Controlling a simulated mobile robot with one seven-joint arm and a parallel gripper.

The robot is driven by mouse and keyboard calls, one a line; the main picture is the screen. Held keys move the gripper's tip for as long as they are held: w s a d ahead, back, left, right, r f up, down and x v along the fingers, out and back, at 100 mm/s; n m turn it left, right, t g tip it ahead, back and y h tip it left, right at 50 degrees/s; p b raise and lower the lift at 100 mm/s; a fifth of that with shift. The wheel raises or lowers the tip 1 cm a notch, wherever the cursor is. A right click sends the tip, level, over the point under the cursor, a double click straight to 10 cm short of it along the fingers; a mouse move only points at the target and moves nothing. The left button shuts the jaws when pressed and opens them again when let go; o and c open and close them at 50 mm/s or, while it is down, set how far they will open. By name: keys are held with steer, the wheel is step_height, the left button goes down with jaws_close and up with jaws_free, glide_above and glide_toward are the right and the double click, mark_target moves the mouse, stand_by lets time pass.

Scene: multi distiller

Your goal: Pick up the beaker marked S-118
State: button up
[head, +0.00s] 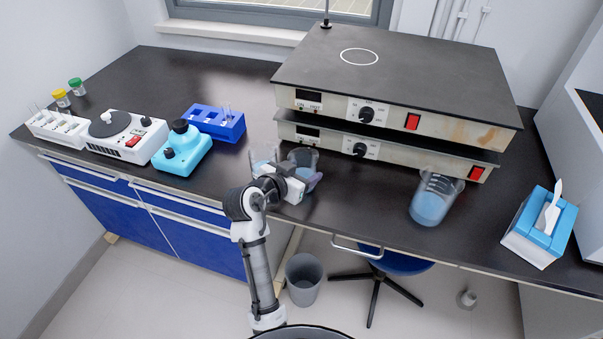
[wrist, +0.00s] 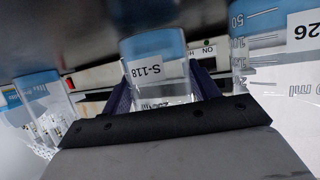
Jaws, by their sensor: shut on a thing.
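The beaker marked S-118 (wrist: 150,68) is clear with blue liquid and a white label; it looks upside down in the wrist view. My gripper (wrist: 160,92) has its dark purple fingers on both sides of this beaker and is shut on it. In the head view my gripper (head: 311,182) is at the bench front, and a beaker with blue liquid (head: 303,157), partly hidden, shows at its fingers. I cannot tell whether the held beaker touches the bench.
Another beaker (head: 262,166) stands close left, partly behind my arm. A beaker (head: 432,203) stands farther right by the tissue box (head: 540,228). In the wrist view a beaker whose label shows "26" (wrist: 275,55) is close by. Stacked hot plates (head: 390,125) stand behind.

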step_height(320, 180, up, 19)
steer(key=b, duration=0.1)
steer(key=shift+r, duration=0.15)
stand_by(0.9)
